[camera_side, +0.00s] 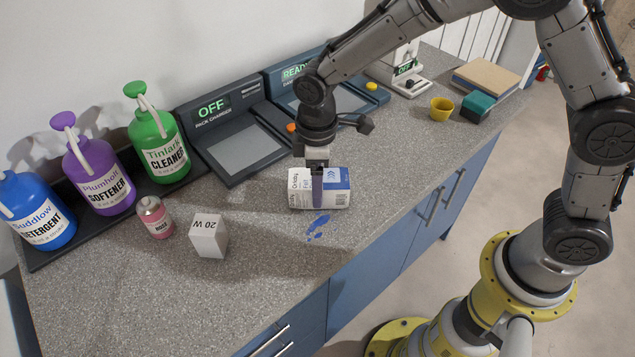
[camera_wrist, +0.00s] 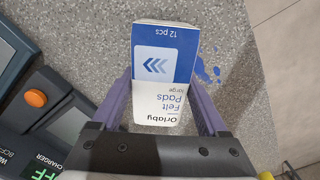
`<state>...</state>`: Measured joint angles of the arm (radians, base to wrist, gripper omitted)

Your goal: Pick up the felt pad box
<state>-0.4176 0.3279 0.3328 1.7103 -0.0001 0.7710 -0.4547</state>
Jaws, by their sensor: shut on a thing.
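The felt pad box (camera_side: 338,187) is a small white and blue carton on the speckled grey counter, near its front edge in the side view. In the wrist view the felt pad box (camera_wrist: 165,65) shows its labelled face, between the two purple fingers. My gripper (camera_side: 317,192) points down over the box, with one finger in front of its near side. In the wrist view my gripper (camera_wrist: 160,100) has a finger along each side of the box and is shut on it. Whether the box touches the counter is hard to tell.
A white 20 W box (camera_side: 209,236) and a pink can (camera_side: 155,217) stand to the left. Pump bottles (camera_side: 158,147) line a dark tray behind them. A pack charger (camera_side: 232,140) marked OFF lies behind the gripper. Blue stains (camera_side: 318,227) mark the counter in front.

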